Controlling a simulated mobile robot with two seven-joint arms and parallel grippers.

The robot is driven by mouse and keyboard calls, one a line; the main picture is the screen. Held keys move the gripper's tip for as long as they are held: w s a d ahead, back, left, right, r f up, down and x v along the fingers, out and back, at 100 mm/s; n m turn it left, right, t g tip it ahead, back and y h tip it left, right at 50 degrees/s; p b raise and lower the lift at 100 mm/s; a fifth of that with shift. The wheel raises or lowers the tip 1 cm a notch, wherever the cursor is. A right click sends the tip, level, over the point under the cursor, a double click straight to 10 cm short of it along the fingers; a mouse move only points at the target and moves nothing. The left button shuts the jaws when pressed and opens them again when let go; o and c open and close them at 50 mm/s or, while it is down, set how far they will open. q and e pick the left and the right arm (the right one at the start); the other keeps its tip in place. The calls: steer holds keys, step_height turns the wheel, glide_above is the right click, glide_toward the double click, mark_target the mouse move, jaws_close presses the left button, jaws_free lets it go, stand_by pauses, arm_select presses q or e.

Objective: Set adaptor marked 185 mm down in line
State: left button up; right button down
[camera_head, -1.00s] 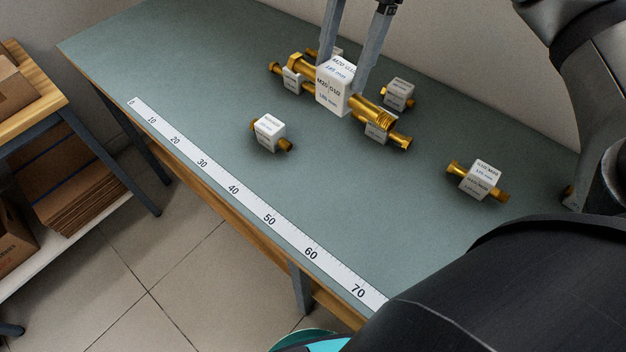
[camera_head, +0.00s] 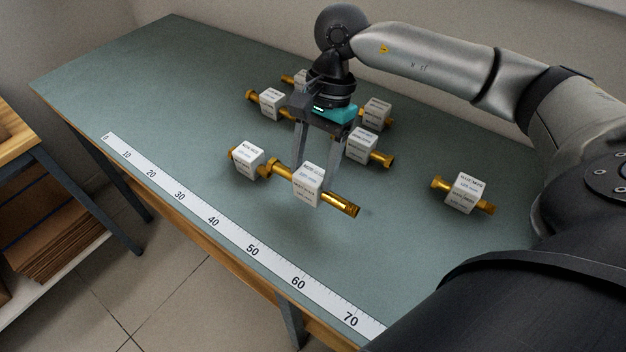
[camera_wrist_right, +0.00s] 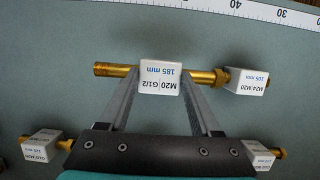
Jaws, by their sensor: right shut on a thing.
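The adaptor marked 185 mm (camera_head: 309,184) is a long brass piece with a white label block reading M20 G1/2 in the right wrist view (camera_wrist_right: 160,78). My right gripper (camera_head: 320,170) is shut on this adaptor and holds it above the bench, behind the ruler. Its fingers straddle the label block. The printed ruler strip (camera_head: 215,222) runs along the bench's front edge, marked from 0 to beyond 70. Another adaptor (camera_head: 248,160) lies just left of the held one; in the right wrist view it shows as M24 M20 (camera_wrist_right: 246,81). My left gripper is not in view.
Several other labelled brass adaptors lie behind on the green bench (camera_head: 130,75), such as one at the back right (camera_head: 376,113) and one under the gripper (camera_head: 364,146). Another (camera_head: 464,192) lies alone at right. The bench strip between the ruler and adaptors is clear.

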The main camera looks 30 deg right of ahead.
mark_target(316, 169)
steer(key=shift+f, duration=1.9)
steer(key=shift+f+b, duration=0.1)
steer(key=shift+b, duration=0.25)
steer(key=shift+c, duration=0.5)
jaws_free()
steer(key=p+v, duration=0.1)
steer(key=v, duration=1.1)
steer(key=shift+p, duration=0.3)
steer(key=shift+w, duration=0.1)
